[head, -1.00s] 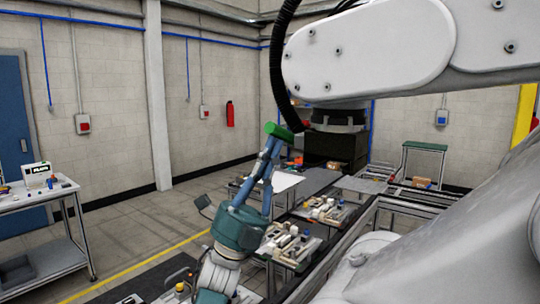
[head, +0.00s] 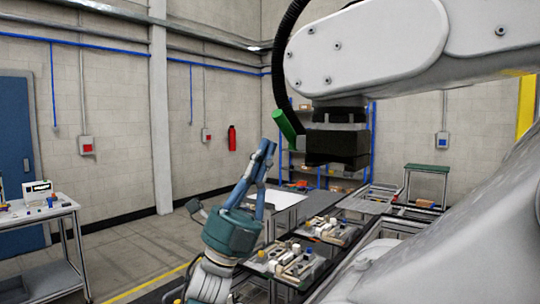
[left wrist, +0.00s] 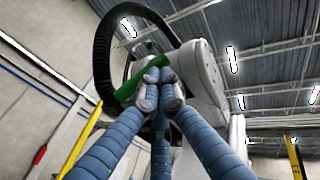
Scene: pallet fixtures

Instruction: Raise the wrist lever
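The green lever (head: 288,124) sits beside the dark wrist block (head: 337,146) under the large white arm (head: 365,50). It is steeply tilted, with its upper end to the left. My left gripper (head: 267,147) has its blue fingers pointing up, just left of and below the lever, with a small gap in the head view. In the left wrist view the fingertips (left wrist: 155,80) come together in front of the green lever (left wrist: 138,82), and I see nothing clearly held between them. Whether they touch the lever is hidden. My right gripper is not in view.
Pallet fixtures with small parts (head: 290,262) lie on a bench below the wrist. A black hose (head: 278,75) hangs left of the white arm. A trolley (head: 40,222) stands at the left. The floor between trolley and bench is open.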

